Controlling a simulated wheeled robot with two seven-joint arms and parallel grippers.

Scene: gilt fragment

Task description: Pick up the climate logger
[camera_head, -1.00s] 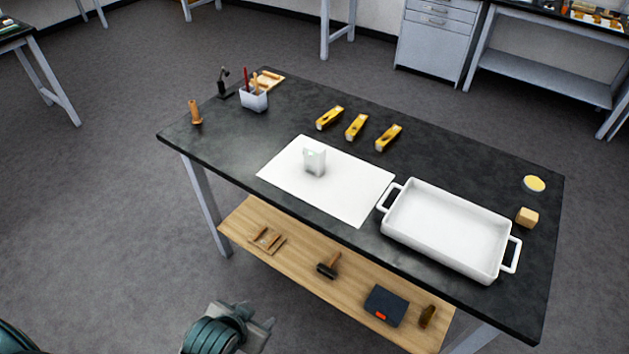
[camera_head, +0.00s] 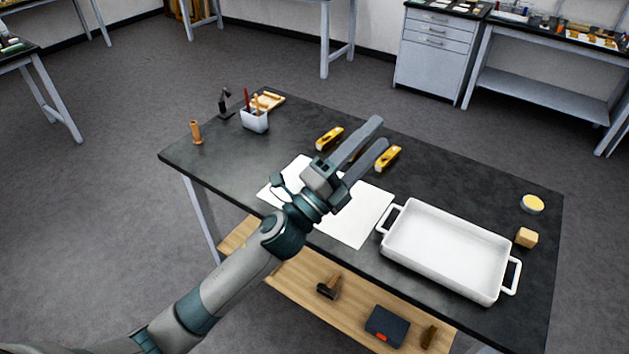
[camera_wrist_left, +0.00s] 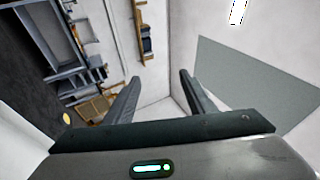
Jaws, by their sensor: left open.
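The small pale upright block, which looks like the climate logger, is hidden in the head view behind my left arm and gripper; a moment ago it stood on the white sheet (camera_head: 360,222). My left gripper (camera_head: 380,132) is open and empty, raised over the table, its fingers pointing to the far right. In the left wrist view its two fingers (camera_wrist_left: 160,77) stand apart with no table object between them; that view faces the room's walls and furniture. My right gripper is not in view.
A white handled tray (camera_head: 392,238) stands right of the sheet, with a wooden cube (camera_head: 526,238) and a round yellow-topped dish (camera_head: 532,204) beyond. Yellow tools (camera_head: 388,158) lie behind. A white pen cup (camera_head: 254,121) and wooden peg (camera_head: 196,132) stand far left.

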